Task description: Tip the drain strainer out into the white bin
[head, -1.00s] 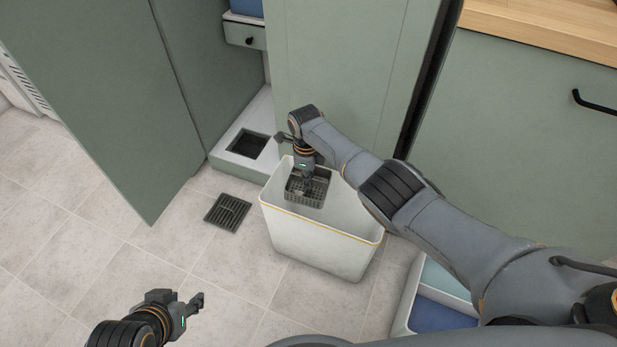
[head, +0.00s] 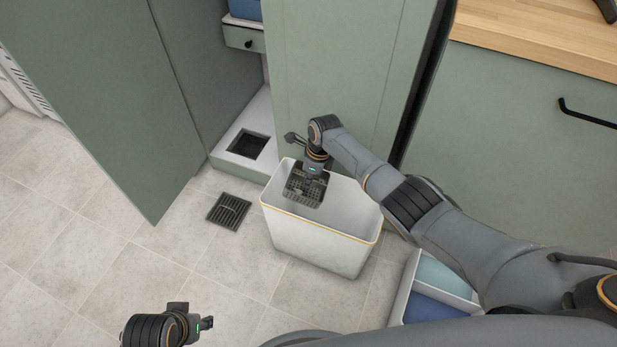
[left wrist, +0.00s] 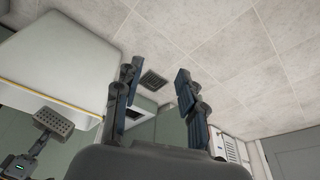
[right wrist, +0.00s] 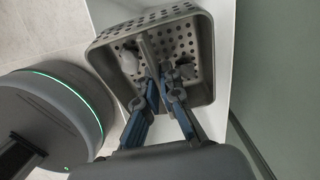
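The drain strainer (head: 304,190) is a grey perforated basket. My right gripper (head: 313,172) is shut on its middle bar and holds it over the left end of the white bin (head: 318,240). In the right wrist view, the strainer (right wrist: 207,60) shows grey lumps (right wrist: 130,62) inside, beside the fingers (right wrist: 160,90). The strainer looks tilted in the head view. In the left wrist view, the strainer (left wrist: 53,122) shows its holed face near the bin (left wrist: 60,50). My left gripper (head: 207,323) is low at the left; its fingers (left wrist: 152,90) are apart and empty.
A dark floor grate (head: 229,211) lies left of the bin. A square drain opening (head: 248,145) is in the white ledge (head: 226,158) behind it. Green cabinet doors (head: 330,80) stand close behind the bin. A tray with blue compartments (head: 440,290) is at right.

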